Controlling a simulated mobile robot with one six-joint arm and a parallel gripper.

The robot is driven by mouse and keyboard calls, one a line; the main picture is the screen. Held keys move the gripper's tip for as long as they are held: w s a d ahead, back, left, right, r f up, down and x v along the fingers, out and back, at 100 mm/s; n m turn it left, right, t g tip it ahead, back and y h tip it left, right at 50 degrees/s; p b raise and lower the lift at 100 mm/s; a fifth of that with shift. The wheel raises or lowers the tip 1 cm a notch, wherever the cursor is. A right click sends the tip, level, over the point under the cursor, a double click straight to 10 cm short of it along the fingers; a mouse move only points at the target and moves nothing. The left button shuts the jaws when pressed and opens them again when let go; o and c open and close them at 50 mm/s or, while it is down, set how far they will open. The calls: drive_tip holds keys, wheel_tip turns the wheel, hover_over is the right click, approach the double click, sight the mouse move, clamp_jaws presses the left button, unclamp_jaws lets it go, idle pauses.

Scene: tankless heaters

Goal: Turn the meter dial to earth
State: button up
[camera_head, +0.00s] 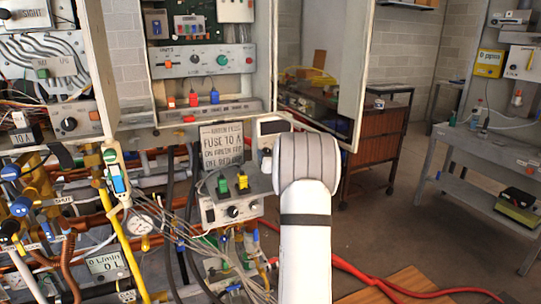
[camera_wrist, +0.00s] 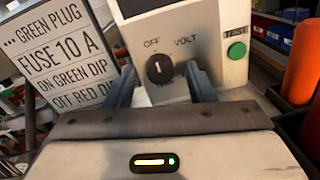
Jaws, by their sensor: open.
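The meter (camera_wrist: 205,30) is a pale box with a black round dial (camera_wrist: 159,68) on its front. "OFF" is printed at the dial's upper left and "VOLT" at its upper right; no "earth" label is visible. The dial's white mark points roughly upright. My gripper (camera_wrist: 160,75) is open, with one finger on each side of the dial; I cannot tell whether they touch it. In the head view the meter's top (camera_head: 272,126) shows behind my arm, which hides the dial and fingers.
A green test button (camera_wrist: 236,51) is right of the dial. A printed sign (camera_wrist: 52,50) stands close at left; it also shows in the head view (camera_head: 222,145). A box with green and yellow plugs (camera_head: 232,211) sits below, among pipes and cables. An open cabinet door (camera_head: 352,70) is above right.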

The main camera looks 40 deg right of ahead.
drive_tip(key=shift+c, duration=0.3)
drive_tip(key=c, duration=0.9)
